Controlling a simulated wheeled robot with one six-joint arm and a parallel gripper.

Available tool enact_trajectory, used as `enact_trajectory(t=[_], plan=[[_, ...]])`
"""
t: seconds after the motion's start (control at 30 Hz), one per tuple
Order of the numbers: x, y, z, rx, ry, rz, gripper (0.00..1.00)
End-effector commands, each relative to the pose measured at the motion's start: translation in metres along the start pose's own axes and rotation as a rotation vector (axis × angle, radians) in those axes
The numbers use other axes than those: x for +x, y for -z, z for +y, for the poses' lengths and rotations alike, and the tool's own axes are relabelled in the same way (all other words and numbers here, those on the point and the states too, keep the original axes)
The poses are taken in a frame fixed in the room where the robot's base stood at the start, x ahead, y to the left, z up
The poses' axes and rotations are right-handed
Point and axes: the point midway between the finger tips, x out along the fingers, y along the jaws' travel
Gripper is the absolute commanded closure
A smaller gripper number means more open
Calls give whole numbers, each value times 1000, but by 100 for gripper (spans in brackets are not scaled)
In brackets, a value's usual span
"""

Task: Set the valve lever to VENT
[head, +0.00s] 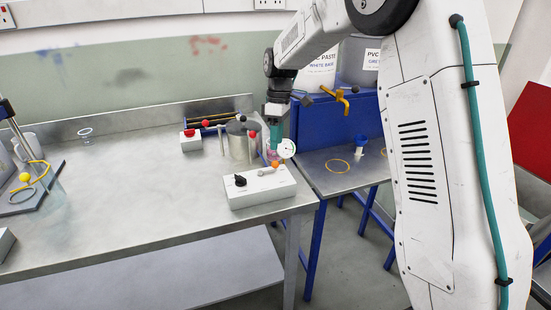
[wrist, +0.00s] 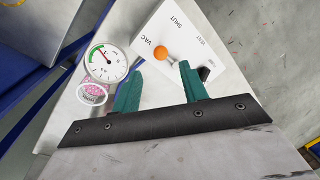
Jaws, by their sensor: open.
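The valve lever has an orange ball knob (wrist: 160,53) on a short metal stem. It sits on a white valve box (wrist: 182,30), with VAC, SHUT and VENT lettered around it. The ball lies nearest the VAC lettering; my right finger partly hides the lever's inner end. In the head view the box (head: 262,193) stands at the table's front right corner, with the orange ball (head: 275,164) at its back edge. My gripper (wrist: 160,70) is open, its teal fingers apart and the ball between and just beyond their tips. It shows above the box in the head view (head: 273,150).
A round dial gauge (wrist: 106,62) stands close beside my left finger, with a pink-filled cup (wrist: 91,94) near it. A black knob (head: 240,180) is on the box. A metal canister (head: 238,142) and a red-button box (head: 191,139) stand behind. The table's middle is clear.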

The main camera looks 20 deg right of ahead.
Motion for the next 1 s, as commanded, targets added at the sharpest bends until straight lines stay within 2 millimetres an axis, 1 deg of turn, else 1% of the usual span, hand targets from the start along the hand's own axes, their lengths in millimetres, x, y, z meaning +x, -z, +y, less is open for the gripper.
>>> enact_trajectory(t=[0.2,0.3,0.4,0.53,0.77,0.8,0.87,0.9,0.93,1.0], plan=[[37,0,-2,0,3,-3,57],[50,0,-1,0,2,-2,57],[60,0,-1,1,1,-1,57],[65,-1,-1,1,0,-1,57],[66,-1,-1,2,0,-1,57],[66,-1,-1,2,0,-1,68],[65,-1,-1,2,0,-1,85],[65,-1,-1,2,0,-1,96],[65,-1,-1,2,0,-1,100],[65,-1,-1,2,0,-1,100]])
